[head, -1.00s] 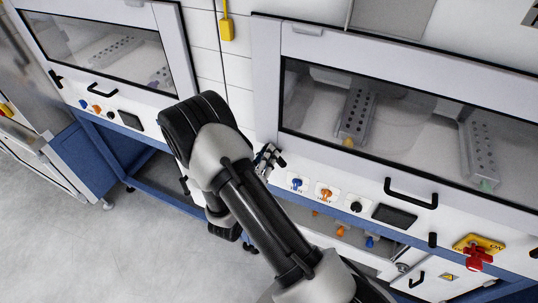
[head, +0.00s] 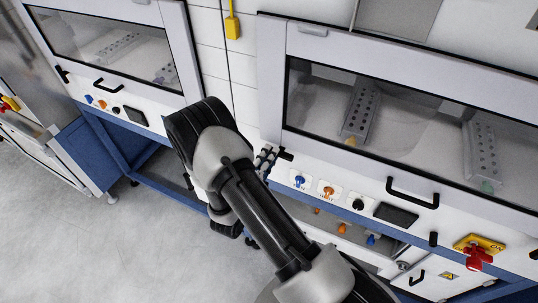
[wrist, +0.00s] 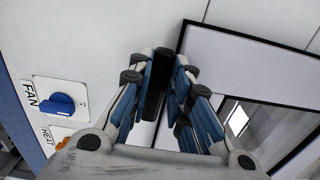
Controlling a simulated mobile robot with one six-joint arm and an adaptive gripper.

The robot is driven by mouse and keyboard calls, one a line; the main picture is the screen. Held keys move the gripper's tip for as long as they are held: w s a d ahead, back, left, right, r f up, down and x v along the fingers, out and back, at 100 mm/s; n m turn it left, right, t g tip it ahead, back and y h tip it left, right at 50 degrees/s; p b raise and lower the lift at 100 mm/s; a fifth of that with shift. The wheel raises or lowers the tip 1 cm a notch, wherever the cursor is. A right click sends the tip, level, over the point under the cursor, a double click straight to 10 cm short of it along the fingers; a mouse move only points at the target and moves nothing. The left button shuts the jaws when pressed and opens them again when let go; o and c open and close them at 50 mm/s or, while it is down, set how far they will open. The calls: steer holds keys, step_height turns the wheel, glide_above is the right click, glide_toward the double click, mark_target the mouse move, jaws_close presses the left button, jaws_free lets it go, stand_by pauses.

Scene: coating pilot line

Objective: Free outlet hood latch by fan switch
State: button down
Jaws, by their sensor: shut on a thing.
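The fan switch is a blue knob (wrist: 57,105) on a white plate marked FAN in the wrist view; it also shows in the head view as the leftmost knob (head: 299,181) under the right hood (head: 270,75). A black latch (head: 287,155) sits at that hood's lower left corner, beside the fan switch. My gripper (head: 267,158) is at this latch. In the wrist view my gripper (wrist: 163,85) has its blue-padded fingers closed on the upright black latch bar (wrist: 158,75). The fingers hide part of the latch.
An orange HEAT knob (wrist: 65,143) is beside the fan switch. Another hood (head: 100,45) stands left. The floor in front is clear.

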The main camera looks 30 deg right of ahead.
steer(key=shift+f+n, duration=0.1)
steer(key=shift+n, duration=0.3)
steer(key=c, duration=1.5)
jaws_free()
steer(key=v, duration=1.2)
steer(key=shift+s, duration=0.1)
